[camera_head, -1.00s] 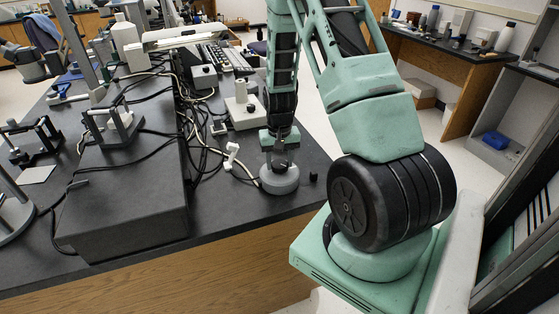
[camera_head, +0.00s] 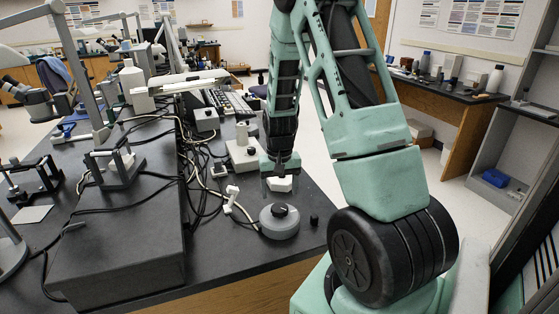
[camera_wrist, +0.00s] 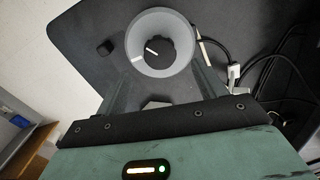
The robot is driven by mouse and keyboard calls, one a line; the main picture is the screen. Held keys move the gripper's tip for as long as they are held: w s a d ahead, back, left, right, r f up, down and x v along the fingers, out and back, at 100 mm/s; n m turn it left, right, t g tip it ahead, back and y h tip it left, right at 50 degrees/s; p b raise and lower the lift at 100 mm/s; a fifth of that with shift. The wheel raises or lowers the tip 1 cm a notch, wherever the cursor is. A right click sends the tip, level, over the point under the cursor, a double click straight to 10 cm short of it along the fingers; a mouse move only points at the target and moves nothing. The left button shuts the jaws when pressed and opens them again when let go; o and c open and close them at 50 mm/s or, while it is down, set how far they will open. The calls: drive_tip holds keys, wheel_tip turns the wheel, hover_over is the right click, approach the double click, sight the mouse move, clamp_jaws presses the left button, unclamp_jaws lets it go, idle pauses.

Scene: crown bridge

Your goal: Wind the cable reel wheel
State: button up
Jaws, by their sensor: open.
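The cable reel wheel is a round grey disc (camera_head: 279,222) with a black knob at its middle, near the front right of the dark bench. In the wrist view, it shows as a pale grey disc (camera_wrist: 140,60) with a white line on its black knob (camera_wrist: 158,49). My gripper (camera_head: 279,181) is raised above the bench, beyond the wheel, and apart from it. It is open and empty, with its spread fingers (camera_wrist: 162,75) pointing toward the wheel in the wrist view. A pale faceted piece shows between the fingers; I cannot tell what it is.
A small black knob-like piece (camera_head: 314,219) stands right of the wheel. A white cable connector (camera_head: 233,198) and loose cables lie to its left. A large dark box (camera_head: 120,245) fills the bench's left. The bench edge runs close in front of the wheel.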

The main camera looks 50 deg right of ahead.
wheel_tip(320, 180, up, 11)
idle(0.3)
drive_tip(key=shift+r, duration=0.1)
drive_tip(key=n+g+h+b, duration=0.3)
drive_tip(key=n+b, duration=0.2)
drive_tip(key=n, duration=1.3)
approach(280, 207)
drive_tip(key=x, duration=0.8)
drive_tip(key=shift+s+a+f, duration=0.1)
drive_tip(key=shift+f, duration=0.2)
drive_tip(key=c, duration=1)
